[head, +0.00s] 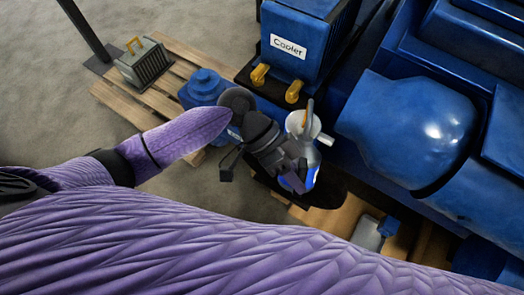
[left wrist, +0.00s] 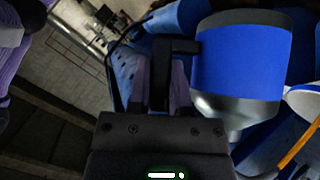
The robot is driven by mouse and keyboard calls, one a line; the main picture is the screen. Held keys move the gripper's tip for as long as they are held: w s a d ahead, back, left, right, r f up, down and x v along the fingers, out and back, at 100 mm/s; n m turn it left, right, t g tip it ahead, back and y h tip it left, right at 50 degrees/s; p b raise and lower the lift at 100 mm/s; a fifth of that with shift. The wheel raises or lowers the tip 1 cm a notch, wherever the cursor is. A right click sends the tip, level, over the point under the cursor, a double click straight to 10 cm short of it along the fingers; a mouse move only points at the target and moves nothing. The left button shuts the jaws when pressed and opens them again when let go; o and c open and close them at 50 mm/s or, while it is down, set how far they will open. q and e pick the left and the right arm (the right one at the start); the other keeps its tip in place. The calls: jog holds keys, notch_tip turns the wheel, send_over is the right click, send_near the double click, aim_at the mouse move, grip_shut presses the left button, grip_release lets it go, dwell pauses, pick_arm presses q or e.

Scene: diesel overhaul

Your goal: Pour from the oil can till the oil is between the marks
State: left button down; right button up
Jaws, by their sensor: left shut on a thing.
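The oil can (head: 311,177), silver with a blue band, is beside my left gripper (head: 290,170) in the head view, partly hidden by it. In the left wrist view, its blue band (left wrist: 240,58) and silver end fill the right of the picture. My left gripper (left wrist: 170,88) is shut on the can's black handle (left wrist: 172,46). A pale, round, funnel-like part (head: 303,123) with an orange piece shows just above the gripper in the head view. I cannot tell whether it belongs to the can. No oil and no level marks can be made out. My right gripper is out of view.
A blue cooler (head: 310,48) with yellow fittings stands behind the gripper. Large blue engine housings (head: 410,125) stand close on the right. A wooden pallet (head: 115,98) with a grey caged box (head: 144,64) lies at the back left. Bare floor shows at far left.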

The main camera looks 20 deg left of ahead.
pick_arm(q)
jog(key=shift+r, duration=0.2)
dwell(0.4)
jog(key=shift+r+g, duration=0.1)
jog(key=shift+g, duration=0.2)
jog(key=shift+w, duration=0.1)
jog(key=shift+r+n, duration=0.15)
jog(key=shift+n, duration=0.15)
jog(key=shift+w+r+g+h, duration=0.2)
jog(key=shift+r+g+h, duration=0.1)
jog(key=shift+r+g, duration=0.1)
dwell(1.3)
dwell(0.4)
jog(key=shift+w+r+n+g, duration=0.15)
jog(key=shift+r+n+g, duration=0.1)
jog(key=shift+n+g, duration=0.05)
dwell(0.5)
